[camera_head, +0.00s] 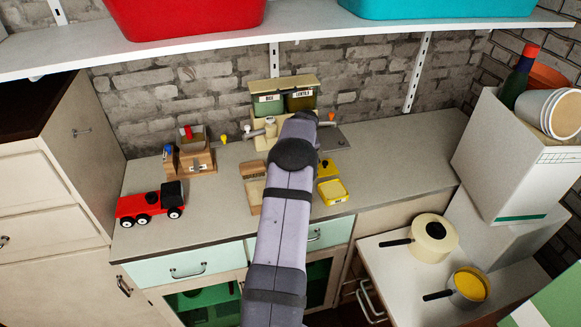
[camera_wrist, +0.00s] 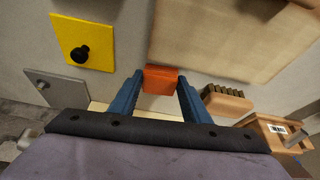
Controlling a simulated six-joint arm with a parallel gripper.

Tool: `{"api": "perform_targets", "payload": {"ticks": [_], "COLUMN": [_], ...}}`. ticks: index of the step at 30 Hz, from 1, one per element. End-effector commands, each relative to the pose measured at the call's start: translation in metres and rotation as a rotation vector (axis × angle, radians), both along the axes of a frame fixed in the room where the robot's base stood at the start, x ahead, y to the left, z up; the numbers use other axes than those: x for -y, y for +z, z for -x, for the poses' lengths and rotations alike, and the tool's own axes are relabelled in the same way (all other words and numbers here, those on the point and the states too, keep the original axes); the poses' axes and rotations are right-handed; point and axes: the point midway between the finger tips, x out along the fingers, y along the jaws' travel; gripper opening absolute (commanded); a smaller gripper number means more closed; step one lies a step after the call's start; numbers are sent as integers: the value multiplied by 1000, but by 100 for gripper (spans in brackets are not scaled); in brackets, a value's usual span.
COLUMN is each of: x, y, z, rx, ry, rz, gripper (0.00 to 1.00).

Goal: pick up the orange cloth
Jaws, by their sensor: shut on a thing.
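The orange cloth (camera_wrist: 160,80) shows in the wrist view as a small, block-like orange piece between my two blue fingers. My gripper (camera_wrist: 160,76) is shut on it, one finger at each side. In the head view my own arm hides the gripper and the cloth. I cannot tell whether the cloth touches the surface below.
A yellow plate with a black knob (camera_wrist: 82,42), a wooden board (camera_wrist: 230,35) and a brush (camera_wrist: 226,102) lie near the gripper. A red toy truck (camera_head: 150,205) stands at the counter's left. The counter's front left (camera_head: 215,222) is clear.

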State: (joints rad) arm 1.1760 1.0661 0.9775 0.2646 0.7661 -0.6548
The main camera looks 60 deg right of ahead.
Motion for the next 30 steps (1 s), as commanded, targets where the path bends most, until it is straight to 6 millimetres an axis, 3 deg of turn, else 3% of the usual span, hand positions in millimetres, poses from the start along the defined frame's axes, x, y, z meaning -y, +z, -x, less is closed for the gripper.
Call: {"api": "perform_targets", "payload": {"ticks": [11,24,30], "x": [1,1,0], "y": [15,84,99], "z": [0,0,0], "rx": [1,1,1], "ry": [1,1,0], "rz": [5,5,1], "gripper": [21,21,21]}}
